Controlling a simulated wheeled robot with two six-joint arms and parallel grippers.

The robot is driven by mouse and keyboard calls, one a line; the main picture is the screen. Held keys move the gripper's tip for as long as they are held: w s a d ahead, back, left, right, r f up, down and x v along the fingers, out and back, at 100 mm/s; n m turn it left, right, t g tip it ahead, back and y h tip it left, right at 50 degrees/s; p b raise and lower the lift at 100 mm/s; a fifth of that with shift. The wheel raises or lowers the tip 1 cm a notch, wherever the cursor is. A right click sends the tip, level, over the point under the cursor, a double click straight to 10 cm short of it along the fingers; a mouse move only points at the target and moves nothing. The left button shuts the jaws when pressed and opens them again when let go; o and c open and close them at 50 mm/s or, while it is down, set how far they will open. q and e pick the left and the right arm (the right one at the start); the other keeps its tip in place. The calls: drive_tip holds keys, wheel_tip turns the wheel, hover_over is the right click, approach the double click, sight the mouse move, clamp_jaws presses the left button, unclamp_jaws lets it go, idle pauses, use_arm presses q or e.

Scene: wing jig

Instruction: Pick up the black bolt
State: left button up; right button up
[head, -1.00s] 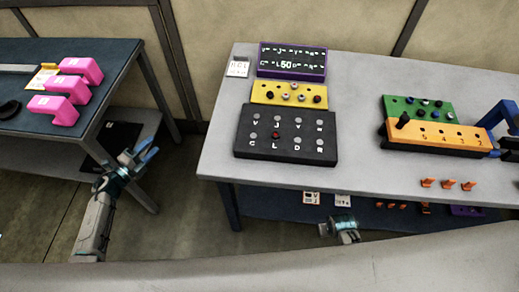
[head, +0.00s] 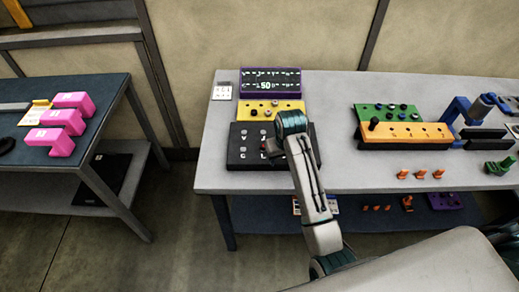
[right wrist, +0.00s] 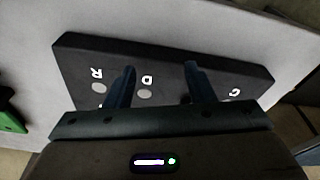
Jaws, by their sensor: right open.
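A black bolt-like knob (head: 374,123) stands upright at the left end of the orange block (head: 430,134). Several dark bolts also stand in the green block (head: 385,111) and the yellow block (head: 270,112), too small to tell exactly. The black lettered board (head: 240,155) lies at the table's front left, partly hidden by my right arm. My right gripper (right wrist: 158,82) is open and empty above this board in the right wrist view, with R, D and C marks around its fingers. My left gripper is out of view.
A purple display box (head: 270,80) stands behind the yellow block. Small orange pieces (head: 420,174) lie near the front edge. A blue clamp-like fixture (head: 458,112) stands at right. Pink blocks (head: 56,141) lie on the left table. The grey table top is clear between the boards.

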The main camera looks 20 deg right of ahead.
drive_tip(key=w+a+r, duration=0.4)
drive_tip(key=w+r, duration=0.3)
drive_tip(key=r, duration=0.2)
drive_tip(key=p, duration=0.2)
hover_over(263, 145)
drive_tip(key=s, duration=0.1)
wheel_tip(263, 145, down, 5)
drive_tip(key=shift+a+f, duration=0.15)
drive_tip(key=shift+f, duration=0.05)
drive_tip(key=shift+s+f, duration=0.1)
drive_tip(key=shift+f, duration=0.1)
drive_tip(key=f+p, duration=0.2)
drive_tip(key=f, duration=0.1)
drive_tip(key=f+p, duration=0.1)
drive_tip(key=shift+w+d+f, duration=0.15)
drive_tip(key=shift+w+d, duration=0.1)
drive_tip(key=shift+w, duration=0.1)
drive_tip(key=shift+f, duration=0.35)
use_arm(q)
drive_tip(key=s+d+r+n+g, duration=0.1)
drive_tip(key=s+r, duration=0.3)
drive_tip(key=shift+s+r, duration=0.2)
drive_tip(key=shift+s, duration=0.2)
use_arm(e)
drive_tip(key=shift+c, duration=0.4)
drive_tip(key=c, duration=1)
